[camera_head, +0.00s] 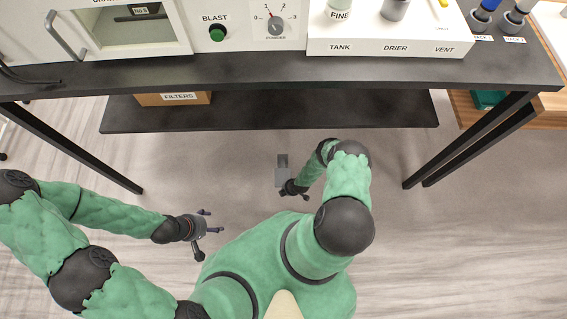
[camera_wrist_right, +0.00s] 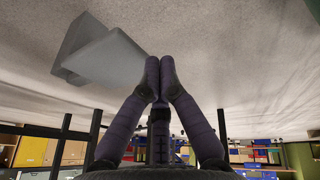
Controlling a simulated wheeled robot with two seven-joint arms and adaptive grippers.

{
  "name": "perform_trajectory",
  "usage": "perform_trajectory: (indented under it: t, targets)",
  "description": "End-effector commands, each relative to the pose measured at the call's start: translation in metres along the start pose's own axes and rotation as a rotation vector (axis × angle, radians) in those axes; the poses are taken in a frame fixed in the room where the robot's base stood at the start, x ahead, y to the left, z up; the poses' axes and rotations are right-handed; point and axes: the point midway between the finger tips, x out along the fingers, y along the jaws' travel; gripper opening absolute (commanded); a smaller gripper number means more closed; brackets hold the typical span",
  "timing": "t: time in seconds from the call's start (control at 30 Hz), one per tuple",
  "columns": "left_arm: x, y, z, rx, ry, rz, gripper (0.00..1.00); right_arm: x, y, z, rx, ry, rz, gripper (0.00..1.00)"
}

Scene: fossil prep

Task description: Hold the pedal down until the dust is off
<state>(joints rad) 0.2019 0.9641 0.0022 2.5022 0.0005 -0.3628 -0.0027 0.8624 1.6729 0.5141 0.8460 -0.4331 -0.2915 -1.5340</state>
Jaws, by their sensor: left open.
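The grey pedal (camera_head: 282,172) lies on the floor below the bench. It also shows in the right wrist view as a grey wedge (camera_wrist_right: 105,58) to the left of the fingertips. My right gripper (camera_head: 297,190) is low, close beside the pedal's near right side. Its two fingers (camera_wrist_right: 160,66) are together with nothing between them; I cannot tell whether they touch the pedal. My left gripper (camera_head: 207,221) is open and empty, left of my body. The white cabinet (camera_head: 184,20) has a dark window (camera_head: 120,25); no dust can be made out.
The dark bench (camera_head: 300,72) has a low shelf (camera_head: 320,112) with a FILTERS box (camera_head: 172,99). A green BLAST button (camera_head: 217,33) and a dial (camera_head: 275,24) are on the cabinet. A white TANK, DRIER, VENT panel (camera_head: 390,42) is to the right. Floor around the pedal is clear.

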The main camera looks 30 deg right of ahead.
Motion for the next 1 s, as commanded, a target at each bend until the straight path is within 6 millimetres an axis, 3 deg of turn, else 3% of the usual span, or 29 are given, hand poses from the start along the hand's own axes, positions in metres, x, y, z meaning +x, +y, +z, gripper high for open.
perform_trajectory:
  t: [0.2, 0.4, 1.0]
  targets:
    - [-0.024, 0.008, 0.002, -0.001, -0.001, 0.000, 0.69, -0.040, -0.004, 0.000, 0.002, -0.001, 0.001, 0.00]
    - [-0.034, 0.012, 0.002, -0.001, -0.001, 0.000, 0.69, -0.060, -0.009, 0.000, 0.001, 0.000, 0.001, 0.00]
    - [-0.036, 0.013, 0.002, -0.001, -0.001, 0.000, 0.69, -0.065, -0.010, 0.001, -0.001, 0.000, 0.001, 0.00]
